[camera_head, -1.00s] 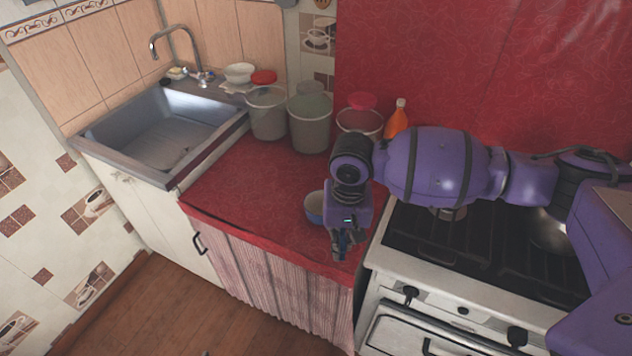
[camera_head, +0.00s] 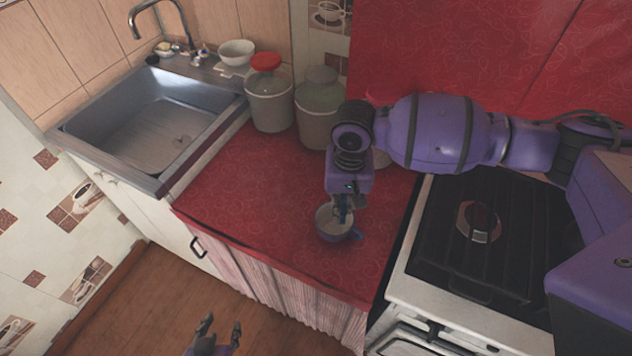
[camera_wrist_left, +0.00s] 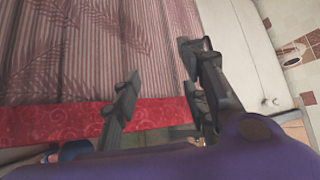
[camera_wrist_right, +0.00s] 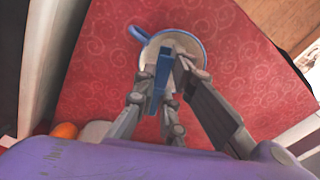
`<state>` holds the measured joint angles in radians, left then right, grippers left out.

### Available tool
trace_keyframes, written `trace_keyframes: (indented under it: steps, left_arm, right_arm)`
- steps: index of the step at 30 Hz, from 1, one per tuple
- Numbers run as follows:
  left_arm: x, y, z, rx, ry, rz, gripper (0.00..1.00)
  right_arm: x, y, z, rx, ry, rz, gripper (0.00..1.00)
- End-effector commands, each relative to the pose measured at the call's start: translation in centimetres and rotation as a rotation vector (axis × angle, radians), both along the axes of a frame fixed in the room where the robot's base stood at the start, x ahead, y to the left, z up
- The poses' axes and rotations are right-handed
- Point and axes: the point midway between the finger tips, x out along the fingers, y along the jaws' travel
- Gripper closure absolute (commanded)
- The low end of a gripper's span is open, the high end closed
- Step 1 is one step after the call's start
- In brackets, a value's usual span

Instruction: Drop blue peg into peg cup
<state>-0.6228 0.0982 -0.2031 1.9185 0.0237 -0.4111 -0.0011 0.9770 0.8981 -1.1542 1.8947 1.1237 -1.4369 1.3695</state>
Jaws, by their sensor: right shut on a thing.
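The peg cup (camera_head: 330,232) is a cream mug with a blue rim and blue handle, standing upright on the red counter. It also shows in the right wrist view (camera_wrist_right: 205,50). My right gripper (camera_head: 343,212) points down over the cup's mouth and is shut on the blue peg (camera_wrist_right: 162,72). In the right wrist view my right gripper (camera_wrist_right: 168,95) holds the peg over the cup's opening; how deep the peg's lower end reaches I cannot tell. My left gripper (camera_head: 220,335) is open and empty, low in front of the counter; it also shows in the left wrist view (camera_wrist_left: 160,88).
The red counter (camera_head: 250,200) is clear left of the cup. Lidded canisters (camera_head: 268,100) stand at its back, with the sink (camera_head: 150,120) to the left. The stove (camera_head: 480,250) is to the right, under my right arm.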

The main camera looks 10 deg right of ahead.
Motion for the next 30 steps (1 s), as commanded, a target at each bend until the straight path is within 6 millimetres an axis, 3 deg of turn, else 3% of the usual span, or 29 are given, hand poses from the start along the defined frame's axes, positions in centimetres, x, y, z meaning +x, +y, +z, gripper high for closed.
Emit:
trace_keyframes:
  steps: [6, 17, 18, 22, 30]
  left_arm:
    - [-1.5, 0.4, -1.9, 0.007, 0.034, 0.002, 0.60]
    - [-0.4, 0.7, -1.2, 0.009, 0.006, 0.014, 0.60]
    - [-0.4, 0.6, -1.2, 0.008, 0.005, 0.014, 0.60]
    - [-0.2, 0.4, -1.2, 0.004, 0.005, 0.015, 0.60]
    - [-0.4, 0.3, -1.4, 0.005, 0.012, 0.011, 0.60]
  right_arm:
    - [-0.4, -0.1, -3.4, -0.001, 0.014, -0.001, 1.00]
    - [0.0, 0.0, -3.5, 0.000, 0.000, 0.000, 1.00]
    - [0.0, 0.0, -3.5, 0.000, 0.000, 0.000, 0.87]
    - [0.0, 0.0, -3.5, 0.000, 0.000, 0.000, 0.70]
    - [-0.1, -0.1, -3.5, -0.001, 0.001, -0.001, 0.68]
